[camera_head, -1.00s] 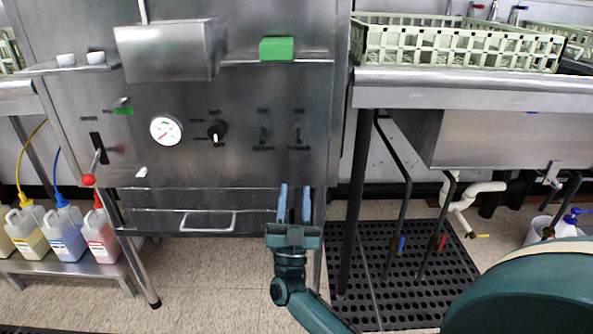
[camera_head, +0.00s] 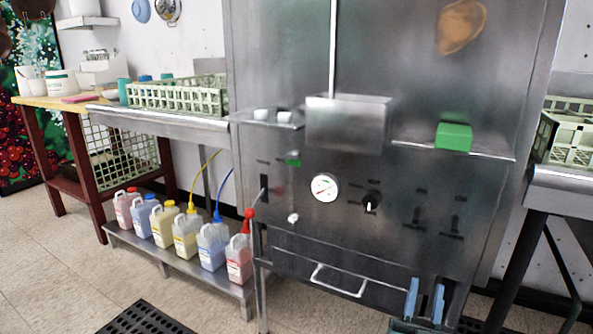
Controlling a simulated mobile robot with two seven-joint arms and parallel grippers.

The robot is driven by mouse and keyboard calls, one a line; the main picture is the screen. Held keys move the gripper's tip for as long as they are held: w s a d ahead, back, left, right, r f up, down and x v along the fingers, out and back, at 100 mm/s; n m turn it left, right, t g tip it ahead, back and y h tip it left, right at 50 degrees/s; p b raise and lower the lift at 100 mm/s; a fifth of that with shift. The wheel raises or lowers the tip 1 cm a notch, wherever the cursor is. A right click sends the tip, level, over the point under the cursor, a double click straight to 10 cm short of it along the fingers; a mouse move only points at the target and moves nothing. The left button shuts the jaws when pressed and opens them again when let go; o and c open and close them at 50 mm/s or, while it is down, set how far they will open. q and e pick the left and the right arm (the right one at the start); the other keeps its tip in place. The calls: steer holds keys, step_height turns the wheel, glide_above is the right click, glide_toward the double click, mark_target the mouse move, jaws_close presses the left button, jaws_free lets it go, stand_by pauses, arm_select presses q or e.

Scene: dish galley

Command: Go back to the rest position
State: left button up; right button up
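My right gripper (camera_head: 424,302) shows at the bottom right of the head view. Its two blue fingers point up and stand apart with nothing between them, so it is open and empty. It is in front of the lower right part of the steel dish machine (camera_head: 400,264), and I see no contact. My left gripper is not in view.
The dish machine has a red-knobbed lever (camera_head: 249,214) and a drawer handle (camera_head: 338,281). Several chemical jugs (camera_head: 186,232) stand on a low steel shelf (camera_head: 150,256) at left. A black floor mat (camera_head: 146,318) lies at the bottom left. Bare floor shows at left.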

steer(key=s+a+r+n+g+y+p, duration=0.6)
steer(key=a+r+n+y+p, duration=0.4)
steer(key=y+p, duration=0.65)
arm_select(q)
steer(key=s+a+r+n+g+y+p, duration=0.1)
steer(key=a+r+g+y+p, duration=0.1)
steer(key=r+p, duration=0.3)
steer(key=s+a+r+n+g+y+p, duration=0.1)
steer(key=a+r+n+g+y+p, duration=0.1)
steer(key=p, duration=0.7)
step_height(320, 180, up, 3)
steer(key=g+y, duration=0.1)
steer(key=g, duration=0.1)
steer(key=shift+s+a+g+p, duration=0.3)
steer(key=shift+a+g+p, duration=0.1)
arm_select(e)
steer(key=s+a+r+g, duration=0.2)
steer(key=s+g, duration=0.1)
steer(key=s, duration=0.4)
steer(key=s+a+r+g, duration=0.1)
steer(key=s+g, duration=0.3)
steer(key=s, duration=0.4)
steer(key=shift+a+r+h, duration=0.35)
steer(key=shift+r+h, duration=0.1)
steer(key=shift+r, duration=0.05)
